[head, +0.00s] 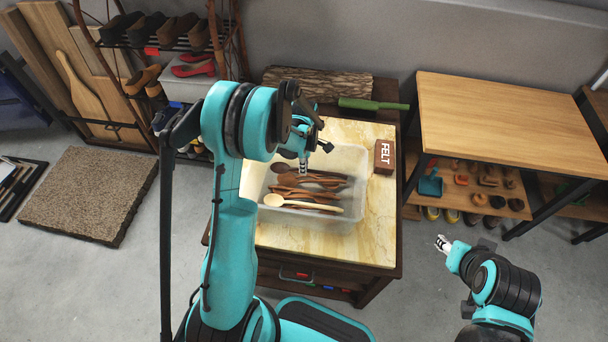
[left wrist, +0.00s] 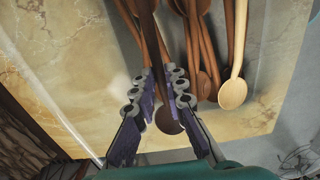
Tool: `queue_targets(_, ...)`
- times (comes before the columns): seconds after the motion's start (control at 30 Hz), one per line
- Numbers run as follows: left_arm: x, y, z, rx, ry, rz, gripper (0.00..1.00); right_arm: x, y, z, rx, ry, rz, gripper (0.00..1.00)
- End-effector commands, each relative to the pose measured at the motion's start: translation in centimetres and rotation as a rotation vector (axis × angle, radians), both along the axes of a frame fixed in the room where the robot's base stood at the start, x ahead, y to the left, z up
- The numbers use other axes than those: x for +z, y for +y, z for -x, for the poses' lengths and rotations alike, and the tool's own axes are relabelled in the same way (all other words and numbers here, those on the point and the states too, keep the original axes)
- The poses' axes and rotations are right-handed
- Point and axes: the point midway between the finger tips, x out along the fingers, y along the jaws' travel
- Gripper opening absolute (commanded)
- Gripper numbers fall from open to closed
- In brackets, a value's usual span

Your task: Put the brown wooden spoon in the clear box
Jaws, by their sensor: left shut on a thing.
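The clear box (head: 350,222) stands on the marble-topped cabinet and holds several brown wooden spoons (head: 305,195) and a pale spoon (head: 325,208). My left gripper (head: 304,168) is over the box's far part. In the left wrist view its fingers (left wrist: 162,98) are shut on a dark brown wooden spoon (left wrist: 168,121), whose bowl shows between them. Other brown spoons (left wrist: 205,85) and the pale spoon (left wrist: 233,92) lie beside it. I cannot tell whether the held spoon touches the others. My right gripper (head: 443,243) is right of the cabinet, its finger opening unclear.
A brown FELT block (head: 384,157) stands just right of the box. A green-handled tool (head: 372,104) and a bark-covered log (head: 318,82) lie behind it. A wooden table (head: 510,120) stands at right.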

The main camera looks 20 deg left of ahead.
Motion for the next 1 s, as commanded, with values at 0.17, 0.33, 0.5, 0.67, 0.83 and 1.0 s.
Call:
queue_targets(0.17,-2.7,0.0,0.0,-0.001,0.000,0.000,0.00,-1.1,0.0,0.0,0.000,0.000,0.000,0.40)
queue_targets(0.33,-3.3,0.0,0.0,-0.001,0.000,0.000,0.00,-1.1,0.0,0.0,0.000,0.000,0.000,0.40)
queue_targets(0.5,-3.4,0.0,0.0,-0.001,0.000,0.000,0.00,-1.2,0.0,0.0,0.000,0.000,0.000,0.40)
queue_targets(0.67,-3.6,0.0,0.0,-0.001,0.000,0.000,0.28,-1.4,0.0,0.0,0.000,0.000,0.000,0.40)
queue_targets(0.83,-3.6,0.0,0.0,-0.001,0.000,0.000,0.33,-1.4,0.0,0.0,0.000,0.000,0.000,0.40)
queue_targets(1.0,-3.5,0.0,0.0,-0.001,0.000,0.000,0.33,-1.3,0.0,0.0,0.000,0.000,0.000,0.40)
